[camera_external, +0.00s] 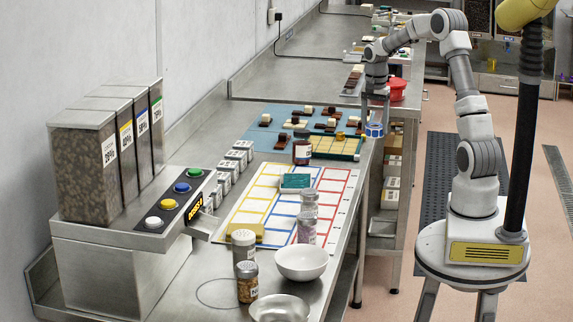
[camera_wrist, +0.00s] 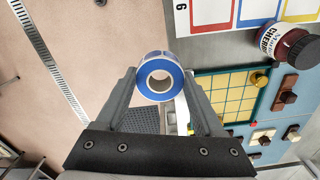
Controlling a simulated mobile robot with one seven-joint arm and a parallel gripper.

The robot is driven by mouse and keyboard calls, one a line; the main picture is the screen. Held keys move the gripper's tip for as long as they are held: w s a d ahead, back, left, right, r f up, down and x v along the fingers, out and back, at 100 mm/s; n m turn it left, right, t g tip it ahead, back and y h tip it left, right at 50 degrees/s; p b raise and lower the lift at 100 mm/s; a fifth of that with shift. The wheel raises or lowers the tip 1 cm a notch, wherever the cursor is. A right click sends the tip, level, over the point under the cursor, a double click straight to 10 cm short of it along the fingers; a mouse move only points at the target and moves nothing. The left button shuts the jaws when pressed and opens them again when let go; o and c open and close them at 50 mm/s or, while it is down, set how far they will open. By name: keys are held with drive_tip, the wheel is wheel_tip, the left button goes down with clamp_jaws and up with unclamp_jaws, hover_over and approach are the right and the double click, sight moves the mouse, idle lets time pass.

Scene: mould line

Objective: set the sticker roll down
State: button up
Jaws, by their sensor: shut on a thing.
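The sticker roll (camera_wrist: 160,96) is a blue and white ring with an open centre. It sits between the two fingertips of my gripper (camera_wrist: 160,76) in the wrist view. My gripper is shut on it. In the external view my gripper (camera_external: 375,118) points down and holds the roll (camera_external: 374,131) at the right edge of the steel counter, near the green-edged yellow grid board (camera_external: 336,148). The wrist view shows floor and dark grating behind the roll, with the grid board (camera_wrist: 226,98) to its right.
A brown jar (camera_external: 302,150) stands by the grid board. Blue mats (camera_external: 245,140) hold several brown and cream pieces. A sheet of coloured frames (camera_external: 335,185) covers the middle counter, with shakers and bowls (camera_external: 302,262) nearer. A red container (camera_external: 397,88) is behind my gripper.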

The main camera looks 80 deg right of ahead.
drive_tip(key=w+a+n, duration=0.1)
drive_tip(key=w+a, duration=0.9)
drive_tip(key=a, duration=0.4)
drive_tip(key=w+a+n, duration=0.2)
drive_tip(key=w+a, duration=0.9)
drive_tip(key=a, duration=0.3)
drive_tip(key=w+a+f, duration=0.2)
drive_tip(key=a, duration=0.1)
drive_tip(key=w+a+f, duration=0.1)
drive_tip(key=a+f, duration=0.1)
drive_tip(key=a, duration=0.2)
drive_tip(key=w+a+f, duration=0.2)
drive_tip(key=a, duration=0.1)
drive_tip(key=shift+w+a+f, duration=0.25)
drive_tip(key=shift+w, duration=0.1)
drive_tip(key=shift+a+f, duration=0.2)
drive_tip(key=shift+f, duration=1.9)
